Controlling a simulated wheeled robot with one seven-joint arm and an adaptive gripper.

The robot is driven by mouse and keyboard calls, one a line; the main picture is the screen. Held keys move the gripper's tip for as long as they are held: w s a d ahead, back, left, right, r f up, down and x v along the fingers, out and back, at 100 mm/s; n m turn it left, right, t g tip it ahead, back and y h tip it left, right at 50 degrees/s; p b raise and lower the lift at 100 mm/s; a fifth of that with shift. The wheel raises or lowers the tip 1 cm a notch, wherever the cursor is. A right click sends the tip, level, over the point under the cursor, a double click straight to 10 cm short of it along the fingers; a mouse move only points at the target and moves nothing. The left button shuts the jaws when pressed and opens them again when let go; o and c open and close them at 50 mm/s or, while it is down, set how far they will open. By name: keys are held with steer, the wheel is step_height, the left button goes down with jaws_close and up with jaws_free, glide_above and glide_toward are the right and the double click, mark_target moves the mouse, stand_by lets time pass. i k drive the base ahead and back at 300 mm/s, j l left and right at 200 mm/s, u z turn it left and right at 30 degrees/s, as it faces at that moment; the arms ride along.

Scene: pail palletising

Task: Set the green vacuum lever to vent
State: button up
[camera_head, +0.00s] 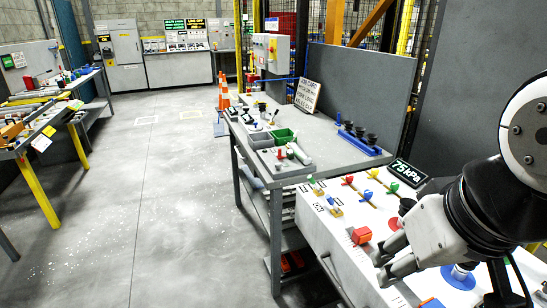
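A white control panel (320,222) stands at the lower right, its top carrying small coloured levers. The green lever (393,187) has a green knob and sits at the right end of a row, beside a yellow lever (372,173) and a red lever (348,179). My gripper (381,268) is over the panel's near part, left of my wrist and nearer the camera than the green lever, apart from it. Its two grey fingers point left and nothing shows between them; their spacing is unclear. The lever's markings are too small to read.
A black display (408,173) reading "75 kPa" stands just behind the green lever. A red block (361,236) is just beyond my fingers. A grey workbench (315,160) with bins and a blue rack (358,140) adjoins the panel. The floor at left is clear.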

mark_target(309, 177)
steer(key=i+j, duration=0.1)
steer(key=j, duration=0.45)
steer(key=i+j+z, duration=0.1)
steer(key=j, duration=0.45)
steer(key=i+j, duration=0.35)
steer(key=j+z, duration=0.05)
